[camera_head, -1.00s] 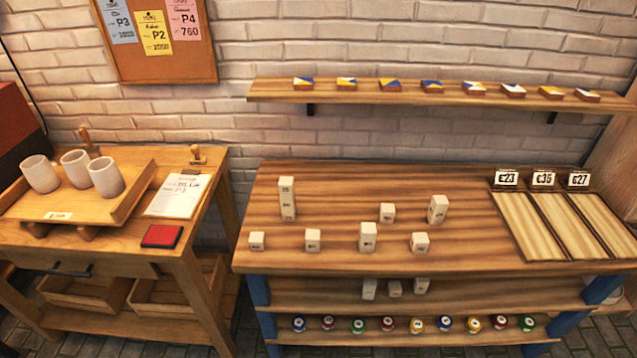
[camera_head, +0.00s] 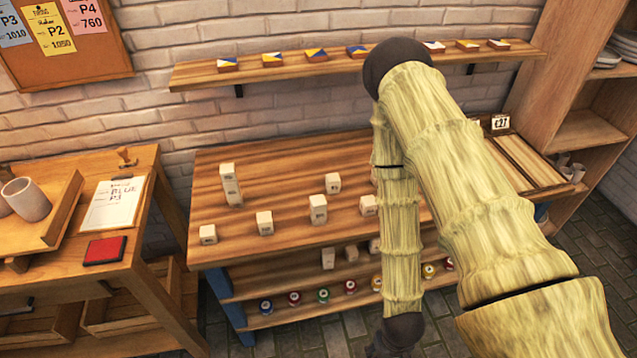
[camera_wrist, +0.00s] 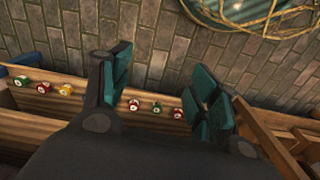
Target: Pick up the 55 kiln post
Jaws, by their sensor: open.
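Several pale kiln posts of differing heights stand upright on the striped wooden table (camera_head: 275,160). They include a tall post (camera_head: 231,186) at the back left, a short post (camera_head: 208,234) at the front left, a post (camera_head: 265,222), a medium post (camera_head: 318,209), a post (camera_head: 333,183) and a post (camera_head: 369,204) beside my arm. Their marks are too small to read, so I cannot tell which is 55. My arm hides part of the table's right side. My gripper (camera_wrist: 163,85) is open and empty in the wrist view, above the floor and lower shelf, apart from any post.
A wall shelf (camera_head: 205,75) with painted tiles runs behind. A side table (camera_head: 60,270) stands left, and a shelving unit (camera_head: 590,130) stands right.

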